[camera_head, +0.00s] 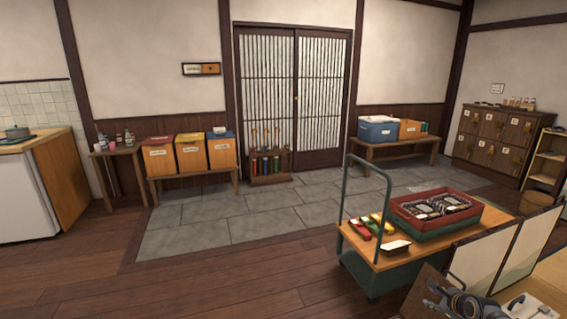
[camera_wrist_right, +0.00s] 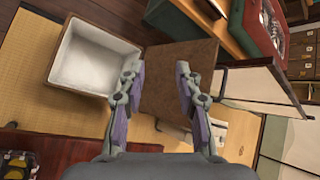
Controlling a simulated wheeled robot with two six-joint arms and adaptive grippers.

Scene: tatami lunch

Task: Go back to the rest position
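My right gripper (camera_head: 437,290) shows at the lower right of the head view, near the front of a brown panel (camera_head: 420,297). In the right wrist view my right gripper (camera_wrist_right: 158,70) has its two fingers wide apart, with nothing visibly held. The brown panel (camera_wrist_right: 180,60) shows beyond and between the fingers, and I cannot tell how far away it is. My left gripper is not in view.
A green-framed cart (camera_head: 392,262) carries a red crate (camera_head: 412,222) beside my right arm. White panels (camera_head: 480,262) stand close by. An open white-lined box (camera_wrist_right: 90,62) is near the gripper. Wooden floor at left is clear.

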